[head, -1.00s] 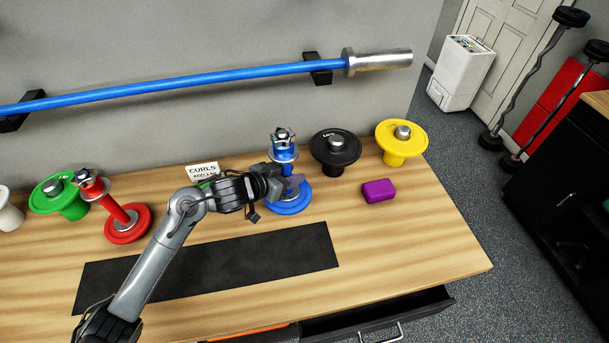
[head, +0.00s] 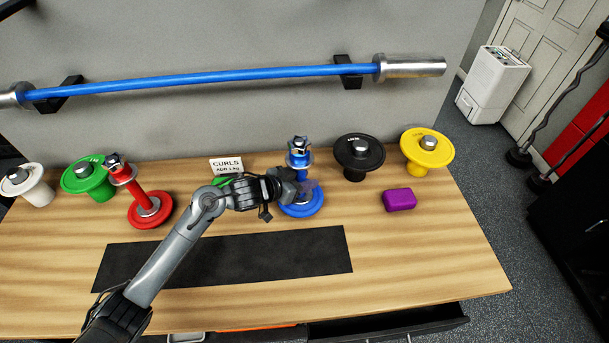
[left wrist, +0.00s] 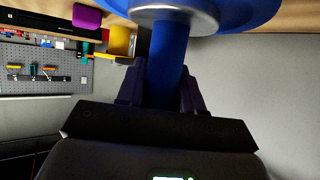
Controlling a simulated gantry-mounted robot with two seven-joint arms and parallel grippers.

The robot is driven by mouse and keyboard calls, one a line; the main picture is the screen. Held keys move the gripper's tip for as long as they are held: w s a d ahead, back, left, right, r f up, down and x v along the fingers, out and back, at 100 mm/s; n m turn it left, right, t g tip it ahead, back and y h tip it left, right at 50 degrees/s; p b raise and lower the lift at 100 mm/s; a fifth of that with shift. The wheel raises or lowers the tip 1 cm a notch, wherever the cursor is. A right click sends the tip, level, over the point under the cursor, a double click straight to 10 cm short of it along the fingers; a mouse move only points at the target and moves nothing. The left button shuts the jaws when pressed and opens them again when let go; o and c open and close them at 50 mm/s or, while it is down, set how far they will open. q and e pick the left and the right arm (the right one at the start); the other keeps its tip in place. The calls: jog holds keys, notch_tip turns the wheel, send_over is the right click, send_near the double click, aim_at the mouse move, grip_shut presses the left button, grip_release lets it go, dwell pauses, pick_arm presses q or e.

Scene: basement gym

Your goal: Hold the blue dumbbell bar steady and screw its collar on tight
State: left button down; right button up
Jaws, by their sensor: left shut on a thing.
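The blue dumbbell bar stands upright on the bench with a blue plate (head: 302,205) at its bottom. A silver star-shaped collar (head: 299,141) sits at its top end. My left gripper (head: 304,190) is shut on the bar's shaft, low down just above the bottom plate. In the left wrist view the blue shaft (left wrist: 167,75) runs between the two dark fingers (left wrist: 160,90), with the blue plate (left wrist: 235,12) and its silver hub beyond. My gripper hides part of the shaft in the head view. My right gripper is not in view.
Black (head: 358,153) and yellow (head: 427,147) ones stand at right, behind a purple block (head: 399,199). A sign (head: 226,166) stands behind my arm.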

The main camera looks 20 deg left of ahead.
pick_arm(q)
jog(key=shift+w+f, duration=0.1)
jog(key=shift+f, duration=0.65)
jog(key=c, duration=1.2)
grip_release()
jog(key=shift+f, duration=0.35)
jog(key=o, duration=0.5)
jog(key=shift+r, duration=0.2)
jog(key=shift+s+a+r, duration=0.1)
jog(key=shift+s+a, duration=0.05)
jog(key=shift+s, duration=0.05)
jog(key=v, duration=1.1)
jog(key=shift+s, duration=0.25)
jog(key=shift+r, duration=0.15)
